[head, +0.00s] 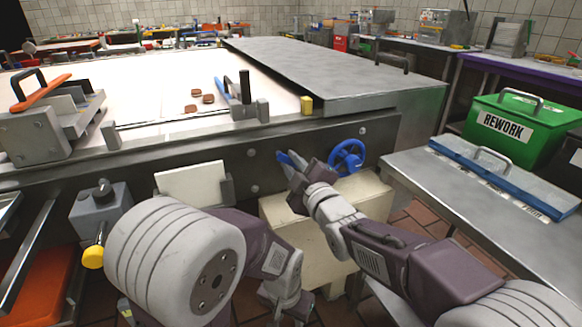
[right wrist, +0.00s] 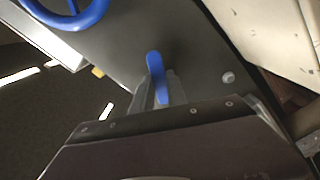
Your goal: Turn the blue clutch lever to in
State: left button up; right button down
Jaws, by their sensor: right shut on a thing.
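The blue clutch lever (head: 283,157) sticks out of the dark front rail of the machine, left of the blue handwheel (head: 346,157). My right gripper (head: 295,168) is at the lever, shut on it. In the right wrist view the blue lever (right wrist: 155,68) stands between the fingers of my right gripper (right wrist: 160,95), its rounded end showing past them. The fingers partly hide the lever and its mount, and I cannot read any in or out marking. My left gripper (head: 285,300) hangs low by the front of the machine, and its jaws are not clear.
The handwheel also shows in the right wrist view (right wrist: 68,12), close to the lever. A cream box (head: 325,225) is below the rail. A grey side table (head: 480,210) with a green REWORK bin (head: 510,125) stands at the right.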

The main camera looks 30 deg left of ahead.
jog(key=shift+n, duration=0.5)
jog(key=c, duration=1.3)
grip_release()
jog(key=shift+r, duration=0.1)
jog(key=p+v, duration=0.1)
jog(key=v, duration=0.8)
jog(key=shift+p, duration=0.3)
